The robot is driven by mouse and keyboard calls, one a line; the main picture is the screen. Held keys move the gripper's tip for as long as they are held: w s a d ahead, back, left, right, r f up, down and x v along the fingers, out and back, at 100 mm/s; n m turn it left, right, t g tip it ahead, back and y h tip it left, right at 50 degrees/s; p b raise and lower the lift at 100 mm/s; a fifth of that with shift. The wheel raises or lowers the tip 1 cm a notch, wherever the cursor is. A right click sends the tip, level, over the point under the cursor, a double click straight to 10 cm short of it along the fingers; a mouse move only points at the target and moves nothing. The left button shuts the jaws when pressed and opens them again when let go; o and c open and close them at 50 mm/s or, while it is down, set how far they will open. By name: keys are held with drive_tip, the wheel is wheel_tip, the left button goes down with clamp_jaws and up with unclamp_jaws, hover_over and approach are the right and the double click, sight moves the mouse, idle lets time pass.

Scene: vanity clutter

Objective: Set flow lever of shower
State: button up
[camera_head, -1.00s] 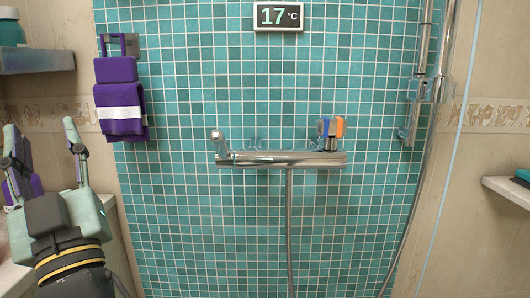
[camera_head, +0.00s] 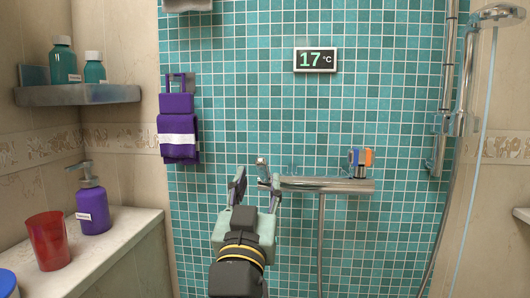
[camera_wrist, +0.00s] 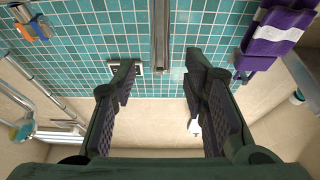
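The shower mixer (camera_head: 325,184) is a horizontal chrome bar on the teal tiled wall. Its flow lever (camera_head: 263,168) is a short chrome handle standing up at the bar's left end. A knob with blue and orange parts (camera_head: 360,162) sits at the right end. My gripper (camera_head: 257,183) is open and empty, its fingers spread on either side of the lever in the picture. In the wrist view, my gripper (camera_wrist: 160,78) has a chrome upright piece, probably the lever (camera_wrist: 162,45), between and beyond its fingers. I see no contact; the depth gap is unclear.
A purple towel (camera_head: 178,138) hangs left of the mixer. A display (camera_head: 315,60) reads 17 °C. A hose (camera_head: 321,235) hangs below the mixer. A red cup (camera_head: 48,240) and a purple pump bottle (camera_head: 92,208) stand on the left ledge (camera_head: 120,222).

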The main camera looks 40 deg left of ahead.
sight(261, 169)
drive_tip(key=p+x, duration=0.1)
drive_tip(key=x, duration=0.6)
drive_tip(key=shift+c, duration=0.6)
clamp_jaws()
